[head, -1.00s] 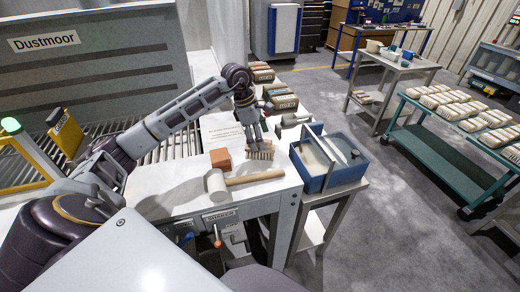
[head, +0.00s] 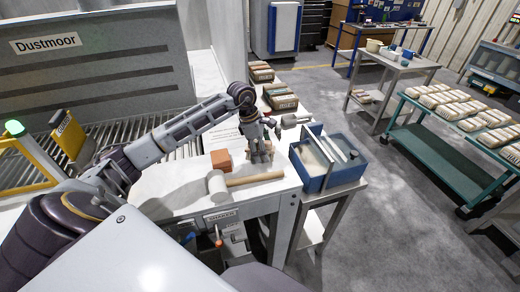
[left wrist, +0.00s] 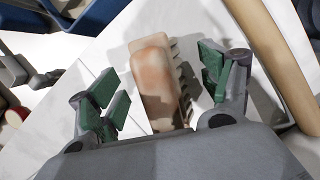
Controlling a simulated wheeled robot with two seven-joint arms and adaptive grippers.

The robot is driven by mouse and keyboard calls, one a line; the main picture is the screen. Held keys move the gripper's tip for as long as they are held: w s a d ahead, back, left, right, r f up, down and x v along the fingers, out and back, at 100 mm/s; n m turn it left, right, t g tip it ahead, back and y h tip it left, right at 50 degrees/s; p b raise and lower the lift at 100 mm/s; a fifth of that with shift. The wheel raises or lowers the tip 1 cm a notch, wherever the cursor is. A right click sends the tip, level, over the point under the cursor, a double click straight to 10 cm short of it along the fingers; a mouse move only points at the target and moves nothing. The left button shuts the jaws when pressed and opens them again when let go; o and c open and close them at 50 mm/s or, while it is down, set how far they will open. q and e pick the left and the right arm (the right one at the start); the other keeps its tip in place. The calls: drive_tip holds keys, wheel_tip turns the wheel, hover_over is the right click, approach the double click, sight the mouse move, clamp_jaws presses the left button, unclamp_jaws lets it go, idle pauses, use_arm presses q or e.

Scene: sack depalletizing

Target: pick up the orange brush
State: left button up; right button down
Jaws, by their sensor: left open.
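A brush (left wrist: 158,82) lies on the white worktop in the left wrist view. It has a pale tan back with an orange-brown patch and bristles along its right side. My left gripper (left wrist: 160,92) is open, its green-padded fingers on either side of the brush's near part and apart from it. My right gripper is not in view.
A mallet (head: 217,187) lies in front of the gripper; its wooden handle (left wrist: 275,55) runs along the right of the left wrist view. A blue bin (head: 318,183) stands at the worktop's right. A roller conveyor (head: 188,121) lies behind my arm.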

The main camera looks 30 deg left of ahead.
use_arm(q)
drive_tip(key=shift+f, duration=0.25)
drive_tip(key=c, duration=1.2)
drive_tip(key=shift+c, duration=0.3)
drive_tip(key=shift+r, duration=0.2)
drive_tip(key=shift+r+b, duration=0.85)
drive_tip(key=shift+r, duration=4)
